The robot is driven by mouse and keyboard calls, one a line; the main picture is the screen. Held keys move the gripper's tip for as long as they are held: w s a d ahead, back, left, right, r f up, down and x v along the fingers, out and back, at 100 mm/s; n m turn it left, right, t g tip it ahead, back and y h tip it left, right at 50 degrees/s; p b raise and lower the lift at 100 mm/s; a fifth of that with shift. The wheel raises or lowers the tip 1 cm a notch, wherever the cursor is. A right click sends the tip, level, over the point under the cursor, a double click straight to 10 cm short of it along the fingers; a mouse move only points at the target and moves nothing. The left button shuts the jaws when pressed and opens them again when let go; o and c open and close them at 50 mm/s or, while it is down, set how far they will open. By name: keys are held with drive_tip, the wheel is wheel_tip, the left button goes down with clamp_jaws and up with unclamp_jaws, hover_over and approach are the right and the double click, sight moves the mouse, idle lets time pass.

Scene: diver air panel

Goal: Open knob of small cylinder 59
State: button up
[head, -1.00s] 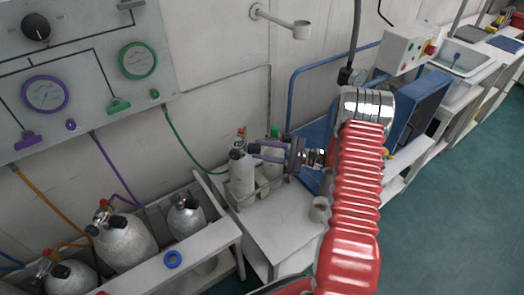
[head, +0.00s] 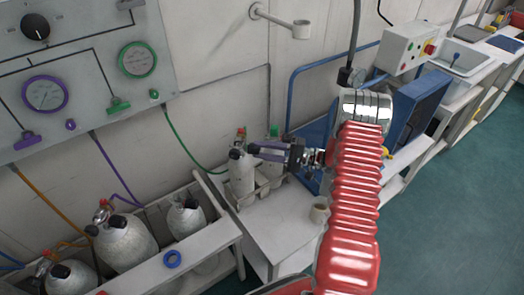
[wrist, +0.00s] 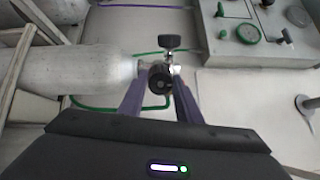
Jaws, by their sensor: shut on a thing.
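Two small grey cylinders stand in a rack on the low bench in the head view. The front one (head: 242,178) has its valve at my gripper (head: 254,150); I cannot read a number on it. In the wrist view, the pale cylinder (wrist: 80,75) lies across the left, its valve near the middle. My gripper's purple fingers (wrist: 160,86) are shut on the round black knob (wrist: 160,77) that faces the camera. A second black knob (wrist: 173,43) stands above it on the same valve. The other small cylinder (head: 270,166), with a green top, is just behind.
A gauge panel (head: 85,65) hangs on the wall above. A small beige cup (head: 319,213) is on the bench. A blue cabinet (head: 415,112) is to the right.

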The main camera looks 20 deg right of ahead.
drive_tip(key=n, duration=1.4)
drive_tip(key=shift+f+g, duration=0.3)
drive_tip(key=shift+f, duration=0.05)
drive_tip(key=shift+n, duration=0.3)
drive_tip(key=o, duration=1)
drive_tip(key=shift+r, duration=0.15)
drive_tip(key=shift+o, duration=0.2)
drive_tip(key=shift+w, duration=0.1)
drive_tip(key=shift+r, duration=0.15)
wheel_tip(320, 180, up, 10)
drive_tip(key=shift+f, duration=0.2)
